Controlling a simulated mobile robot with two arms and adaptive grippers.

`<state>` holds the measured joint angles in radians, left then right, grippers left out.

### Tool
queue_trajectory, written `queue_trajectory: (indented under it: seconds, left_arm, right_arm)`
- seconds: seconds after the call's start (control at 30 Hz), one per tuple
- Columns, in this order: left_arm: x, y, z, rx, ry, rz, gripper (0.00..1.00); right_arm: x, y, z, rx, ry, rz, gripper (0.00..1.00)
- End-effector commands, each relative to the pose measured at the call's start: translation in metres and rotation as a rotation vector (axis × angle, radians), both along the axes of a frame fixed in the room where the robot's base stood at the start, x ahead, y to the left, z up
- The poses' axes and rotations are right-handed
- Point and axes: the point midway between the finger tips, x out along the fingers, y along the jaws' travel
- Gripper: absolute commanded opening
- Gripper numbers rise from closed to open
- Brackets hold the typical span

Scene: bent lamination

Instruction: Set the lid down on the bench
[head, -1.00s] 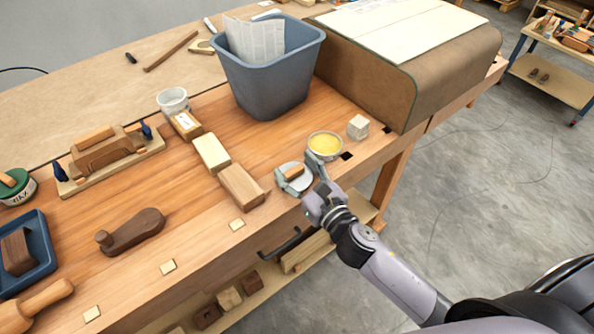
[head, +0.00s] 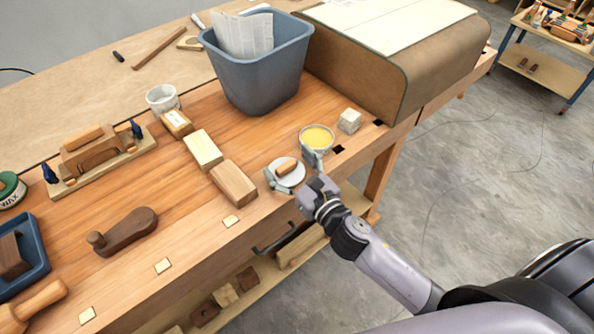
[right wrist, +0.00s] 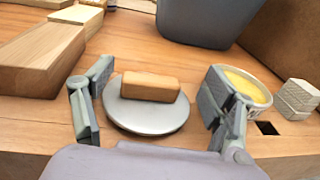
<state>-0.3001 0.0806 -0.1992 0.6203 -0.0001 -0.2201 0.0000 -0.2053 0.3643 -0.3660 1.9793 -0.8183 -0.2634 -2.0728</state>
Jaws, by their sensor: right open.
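The lid (head: 290,177) is a round grey-white disc with a wooden block handle (right wrist: 151,86). It lies on the bench (head: 180,212) near the front edge, and in the right wrist view the lid (right wrist: 147,115) looks flat on the wood. My right gripper (head: 294,173) is open, with one finger on each side of the lid and gaps between fingers and lid. The right finger stands close to the open tin of yellow wax (head: 317,138) and partly hides it in the right wrist view. My left gripper is out of view.
Wooden blocks (head: 233,183) lie left of the lid. A small pale block (head: 349,121) sits right of the tin near a dark square hole (head: 338,149). A blue-grey bin (head: 256,75) stands behind. Bare wood lies between lid and bin.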

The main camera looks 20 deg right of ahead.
Motion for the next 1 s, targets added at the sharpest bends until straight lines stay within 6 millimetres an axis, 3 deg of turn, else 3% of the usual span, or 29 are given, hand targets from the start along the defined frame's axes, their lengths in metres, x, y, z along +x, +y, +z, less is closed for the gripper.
queue_trajectory:
  seconds: [0.17, 0.6, 1.0]
  left_arm:
    - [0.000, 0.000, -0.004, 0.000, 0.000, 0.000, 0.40]
    - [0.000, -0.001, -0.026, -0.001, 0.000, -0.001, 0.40]
    - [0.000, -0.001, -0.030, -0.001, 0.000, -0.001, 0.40]
  right_arm:
    - [-0.020, -0.005, 0.000, 0.000, 0.002, 0.000, 0.78]
    - [-0.098, -0.023, 0.004, 0.003, 0.002, -0.001, 0.78]
    - [-0.117, -0.028, 0.008, 0.000, -0.001, 0.000, 0.78]
